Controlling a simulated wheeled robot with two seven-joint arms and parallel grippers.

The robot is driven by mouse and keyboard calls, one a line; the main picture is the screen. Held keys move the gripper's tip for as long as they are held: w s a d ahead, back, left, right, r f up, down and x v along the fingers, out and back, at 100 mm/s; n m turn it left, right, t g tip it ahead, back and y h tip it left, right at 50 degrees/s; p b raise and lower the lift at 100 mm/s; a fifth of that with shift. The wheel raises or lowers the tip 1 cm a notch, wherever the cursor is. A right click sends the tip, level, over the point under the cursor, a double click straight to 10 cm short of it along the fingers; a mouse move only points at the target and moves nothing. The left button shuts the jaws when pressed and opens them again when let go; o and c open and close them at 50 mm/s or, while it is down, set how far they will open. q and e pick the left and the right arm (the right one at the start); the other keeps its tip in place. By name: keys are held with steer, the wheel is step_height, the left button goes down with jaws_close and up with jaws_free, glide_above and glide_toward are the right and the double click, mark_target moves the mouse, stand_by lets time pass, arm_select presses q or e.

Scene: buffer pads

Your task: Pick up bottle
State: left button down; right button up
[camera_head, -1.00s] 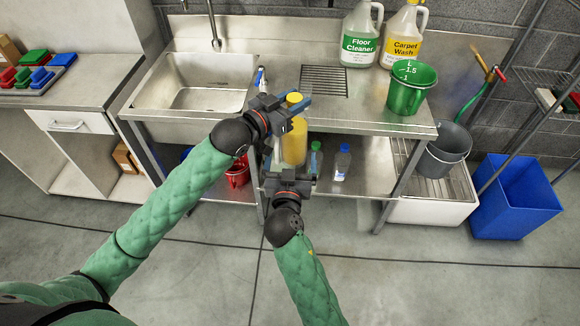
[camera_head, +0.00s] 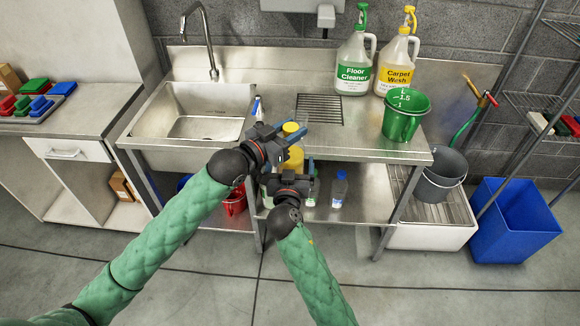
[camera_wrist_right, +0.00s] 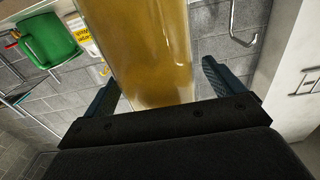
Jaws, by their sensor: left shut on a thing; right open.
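A tall yellow bottle (camera_head: 295,158) is in front of the sink table's front edge, partly hidden by both grippers. My left gripper (camera_head: 287,134) is shut on it near its top, just below the yellow cap. My right gripper (camera_head: 291,171) is lower, at the bottle's lower part. In the right wrist view, the bottle's amber body (camera_wrist_right: 145,50) stands between the open fingers of that gripper (camera_wrist_right: 160,85), with a gap to the right finger. Whether the left finger touches it I cannot tell.
Floor cleaner (camera_head: 352,68) and carpet wash (camera_head: 395,65) jugs stand at the back of the steel table (camera_head: 250,65). A green bucket (camera_head: 405,118) is at its right. Small bottles (camera_head: 339,190) stand on the lower shelf, close to my right gripper. The floor in front is clear.

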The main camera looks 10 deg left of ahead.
steer(key=c, duration=1.2)
arm_select(q)
steer(key=c, duration=1.4)
jaws_free()
steer(key=shift+r, duration=0.1)
arm_select(e)
steer(key=shift+r, duration=0.1)
steer(key=c, duration=0.4)
arm_select(q)
steer(key=o, duration=0.6)
steer(key=shift+c, duration=0.2)
arm_select(e)
steer(key=shift+o, duration=0.2)
